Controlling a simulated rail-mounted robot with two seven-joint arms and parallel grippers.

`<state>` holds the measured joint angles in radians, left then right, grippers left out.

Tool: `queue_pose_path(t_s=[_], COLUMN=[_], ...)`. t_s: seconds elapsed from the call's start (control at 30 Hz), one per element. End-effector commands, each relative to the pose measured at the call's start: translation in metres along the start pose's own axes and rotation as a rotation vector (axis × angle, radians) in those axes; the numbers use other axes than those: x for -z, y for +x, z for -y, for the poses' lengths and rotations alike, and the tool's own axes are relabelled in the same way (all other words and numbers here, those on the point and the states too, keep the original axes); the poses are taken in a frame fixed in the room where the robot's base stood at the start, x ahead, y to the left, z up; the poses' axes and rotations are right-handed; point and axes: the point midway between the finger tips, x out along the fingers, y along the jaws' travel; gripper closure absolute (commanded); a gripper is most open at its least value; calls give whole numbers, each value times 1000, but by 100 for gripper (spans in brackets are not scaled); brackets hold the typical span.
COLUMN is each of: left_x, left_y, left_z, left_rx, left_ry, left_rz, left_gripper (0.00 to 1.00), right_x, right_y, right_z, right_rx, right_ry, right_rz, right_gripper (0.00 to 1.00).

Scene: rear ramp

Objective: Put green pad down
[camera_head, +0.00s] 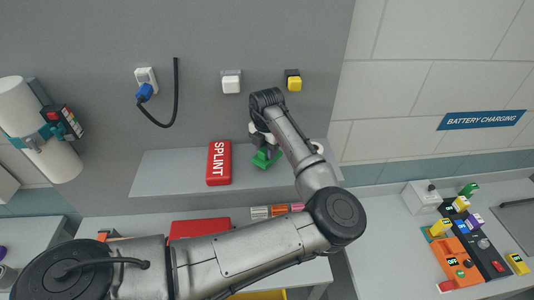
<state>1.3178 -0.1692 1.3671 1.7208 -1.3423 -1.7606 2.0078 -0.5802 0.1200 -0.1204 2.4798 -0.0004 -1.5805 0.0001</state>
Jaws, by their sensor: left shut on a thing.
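The green pad (267,158) is at the grey wall shelf (165,178), just right of the red case marked SPLINT (219,163). My left gripper (265,146) is shut on the green pad from above, partly hidden behind my own forearm. I cannot tell whether the pad touches the shelf or hangs just over it. My right gripper is not in view.
A white round item (317,148) sits right of the pad, partly hidden by my arm. A red box (200,228) and small tubes (272,211) lie on the lower surface. The shelf's left part is clear. An orange device (459,262) stands on the right counter.

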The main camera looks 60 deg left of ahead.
Motion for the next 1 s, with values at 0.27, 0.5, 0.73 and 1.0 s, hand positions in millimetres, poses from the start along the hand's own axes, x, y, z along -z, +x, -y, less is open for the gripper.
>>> queue_pose_path(t_s=[0.27,0.5,0.73,1.0], left_x=[0,0,0,0], left_y=[24,25,28,27], left_z=[0,0,0,0], left_rx=[0,0,0,0], left_ry=[-1,-1,0,0], left_rz=[0,0,0,0], left_gripper=[89,89,54,41], right_x=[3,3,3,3], right_y=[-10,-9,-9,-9], right_z=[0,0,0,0], right_rx=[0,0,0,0], right_ry=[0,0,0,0], right_rz=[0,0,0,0], right_gripper=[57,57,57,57])
